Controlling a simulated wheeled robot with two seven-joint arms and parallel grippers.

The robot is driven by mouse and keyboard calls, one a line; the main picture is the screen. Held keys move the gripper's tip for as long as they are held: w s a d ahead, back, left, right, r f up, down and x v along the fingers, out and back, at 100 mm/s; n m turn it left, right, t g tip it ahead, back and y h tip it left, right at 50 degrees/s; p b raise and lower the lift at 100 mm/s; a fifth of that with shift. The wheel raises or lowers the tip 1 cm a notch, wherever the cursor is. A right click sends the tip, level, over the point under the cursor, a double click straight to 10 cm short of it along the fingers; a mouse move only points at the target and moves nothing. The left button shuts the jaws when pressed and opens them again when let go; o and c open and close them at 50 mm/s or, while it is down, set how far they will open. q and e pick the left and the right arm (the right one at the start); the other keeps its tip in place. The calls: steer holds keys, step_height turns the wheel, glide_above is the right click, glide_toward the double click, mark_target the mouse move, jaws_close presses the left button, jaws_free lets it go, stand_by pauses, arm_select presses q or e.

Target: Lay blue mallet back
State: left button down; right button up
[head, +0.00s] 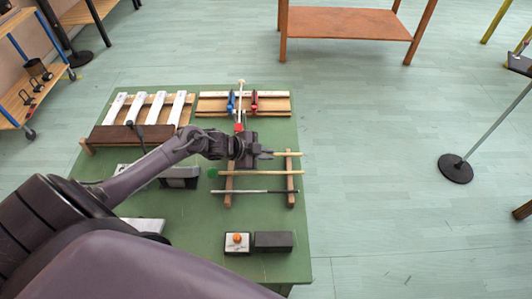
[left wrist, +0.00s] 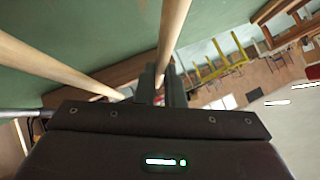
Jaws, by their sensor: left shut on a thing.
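My left gripper (head: 264,155) is over the right side of the green table, shut on a pale wooden mallet shaft (head: 288,154). The shaft reaches right, at the far end of a wooden rack (head: 290,190); I cannot tell whether it touches the rail. No blue head shows; the gripper and wrist hide that end, so I take this as the blue mallet. In the left wrist view its shaft (left wrist: 174,30) runs up from between the fingers (left wrist: 160,85). My right gripper is not in view.
A green-headed mallet (head: 260,173) and a thin metal beater (head: 258,191) lie across the rack, close in front. Behind are a red-tipped stick (head: 241,92), a blue clamp (head: 231,103), a red clamp (head: 254,100) and white bars (head: 158,107).

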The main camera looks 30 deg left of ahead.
arm_select(q)
steer(key=shift+f, duration=0.3)
steer(key=c, duration=1.5)
jaws_free()
steer(key=shift+o, duration=0.2)
steer(key=v, duration=0.6)
steer(key=shift+s+a+r, duration=0.15)
steer(key=shift+s+a, duration=0.1)
steer(key=shift+s, duration=0.05)
steer(key=shift+s+a+r, duration=0.2)
steer(key=shift+s+r, duration=0.1)
steer(key=shift+r, duration=0.1)
